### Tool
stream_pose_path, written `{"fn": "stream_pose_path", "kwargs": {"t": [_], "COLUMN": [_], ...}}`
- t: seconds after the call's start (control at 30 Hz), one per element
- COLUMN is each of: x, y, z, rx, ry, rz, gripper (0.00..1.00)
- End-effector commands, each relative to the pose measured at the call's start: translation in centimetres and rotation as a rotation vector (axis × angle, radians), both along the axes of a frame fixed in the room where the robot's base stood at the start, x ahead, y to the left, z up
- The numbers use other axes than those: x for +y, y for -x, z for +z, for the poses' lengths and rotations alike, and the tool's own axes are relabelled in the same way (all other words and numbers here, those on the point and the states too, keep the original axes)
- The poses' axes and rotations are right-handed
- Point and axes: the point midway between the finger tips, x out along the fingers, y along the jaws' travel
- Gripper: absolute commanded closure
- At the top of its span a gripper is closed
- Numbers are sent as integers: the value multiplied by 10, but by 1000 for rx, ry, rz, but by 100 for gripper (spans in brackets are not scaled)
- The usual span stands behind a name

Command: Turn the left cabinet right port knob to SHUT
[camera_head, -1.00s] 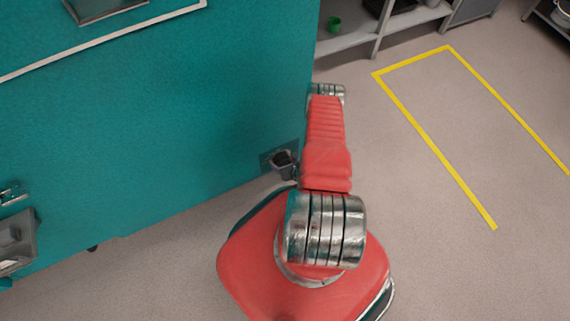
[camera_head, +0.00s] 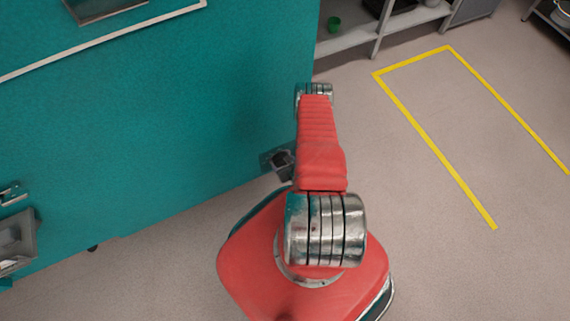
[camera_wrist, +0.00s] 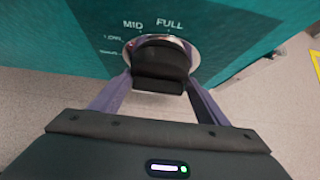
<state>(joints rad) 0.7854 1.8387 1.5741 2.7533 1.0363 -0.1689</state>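In the wrist view a dark knob (camera_wrist: 162,62) sits in a round metallic ring on a teal cabinet face (camera_wrist: 60,35). White labels above it read MID and FULL, with LOW at the left and a fainter, unreadable label below that. My gripper (camera_wrist: 160,82) has one purple-grey finger at each side of the knob, and the knob fills the gap between them. The fingers appear to touch its sides; the very tips are partly hidden. I cannot make out the knob's pointer mark. In the head view my red arm hides the gripper and this knob.
A large teal cabinet (camera_head: 150,110) fills the left of the head view, with a small dark fitting (camera_head: 283,160) low beside my arm. Open floor with a yellow outline (camera_head: 435,150) lies at right.

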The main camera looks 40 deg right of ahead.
Motion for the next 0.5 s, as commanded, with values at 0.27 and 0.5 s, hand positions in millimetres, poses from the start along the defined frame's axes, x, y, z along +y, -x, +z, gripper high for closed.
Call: {"fn": "stream_pose_path", "kwargs": {"t": [0.27, 0.5], "x": [2, 3], "y": [1, 5], "z": [-1, 3], "rx": [1, 3], "ry": [-3, -5], "rz": [2, 2], "gripper": [25, 25]}}
